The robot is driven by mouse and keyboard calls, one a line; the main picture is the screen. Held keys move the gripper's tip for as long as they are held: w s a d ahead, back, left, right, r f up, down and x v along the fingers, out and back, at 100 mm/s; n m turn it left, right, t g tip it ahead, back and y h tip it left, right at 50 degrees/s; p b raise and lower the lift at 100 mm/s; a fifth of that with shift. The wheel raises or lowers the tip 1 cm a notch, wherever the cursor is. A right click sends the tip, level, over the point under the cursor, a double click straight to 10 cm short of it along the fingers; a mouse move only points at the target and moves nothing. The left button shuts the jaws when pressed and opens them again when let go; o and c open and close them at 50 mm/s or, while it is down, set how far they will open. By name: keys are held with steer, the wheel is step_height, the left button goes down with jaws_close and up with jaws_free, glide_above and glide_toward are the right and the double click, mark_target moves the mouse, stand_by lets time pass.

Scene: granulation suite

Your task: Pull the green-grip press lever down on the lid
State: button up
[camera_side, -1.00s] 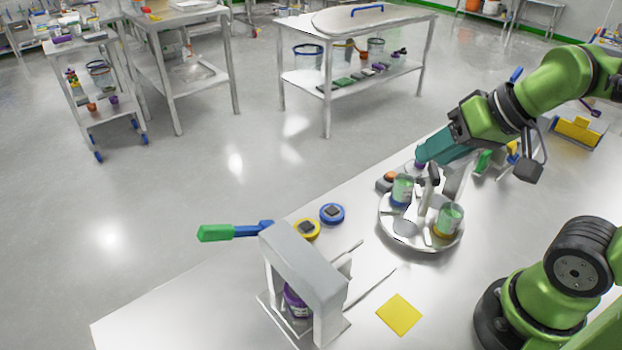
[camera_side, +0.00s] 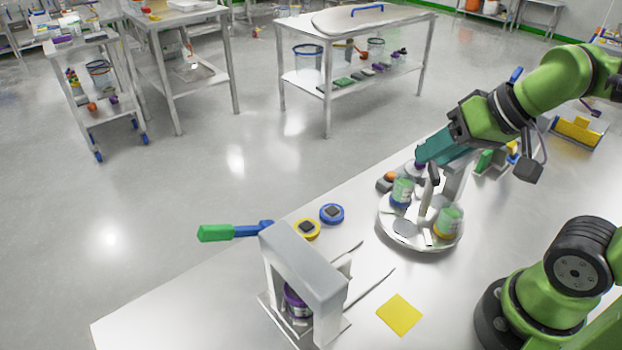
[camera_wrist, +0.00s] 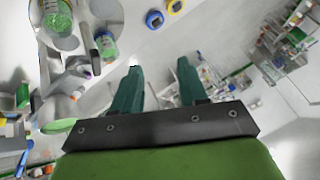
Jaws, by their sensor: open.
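The press lever with its green grip (camera_side: 215,233) sticks out to the left from the top of a grey press frame (camera_side: 305,265) in the side view. It lies about level. A purple jar (camera_side: 297,303) stands inside the frame; its lid is mostly hidden by the frame. My gripper (camera_side: 424,160) is far from the lever, at the back right above the round turntable. In the wrist view my gripper (camera_wrist: 160,75) shows two teal fingers spread apart with nothing between them. The lever does not show clearly in the wrist view.
The round turntable (camera_side: 405,229) holds jars with green contents. Blue (camera_side: 332,213) and yellow (camera_side: 306,229) round items lie between it and the press. A yellow square (camera_side: 400,314) lies to the right of the press. The bench front left is clear.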

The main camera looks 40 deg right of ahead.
steer(key=shift+c, duration=0.4)
steer(key=shift+f, duration=0.1)
steer(key=shift+c, duration=1.2)
steer(key=shift+w+a+f+g, duration=0.1)
steer(key=shift+a+f+g, duration=0.1)
steer(key=shift+f+g, duration=0.1)
steer(key=shift+c, duration=1.2)
steer(key=w+a, duration=0.2)
steer(key=w+a+r+n+g, duration=0.1)
steer(key=w+a, duration=0.1)
steer(key=w+a+g+y, duration=0.1)
steer(key=w, duration=0.1)
steer(key=shift+w+a+r+n, duration=0.1)
steer(key=shift+a+r+n, duration=0.2)
steer(key=shift+a+r, duration=0.1)
jaws_close()
steer(key=w+a+r+n+g+y, duration=0.1)
steer(key=w+a+r+g, duration=0.1)
steer(key=a, duration=0.6)
steer(key=w+a+r+n+g+y, duration=0.1)
steer(key=w+a+r, duration=0.3)
steer(key=a, duration=0.4)
steer(key=shift+w+a+r+g+y, duration=0.2)
steer(key=shift+w+r+g+y, duration=0.05)
steer(key=shift+w+g+y, duration=0.55)
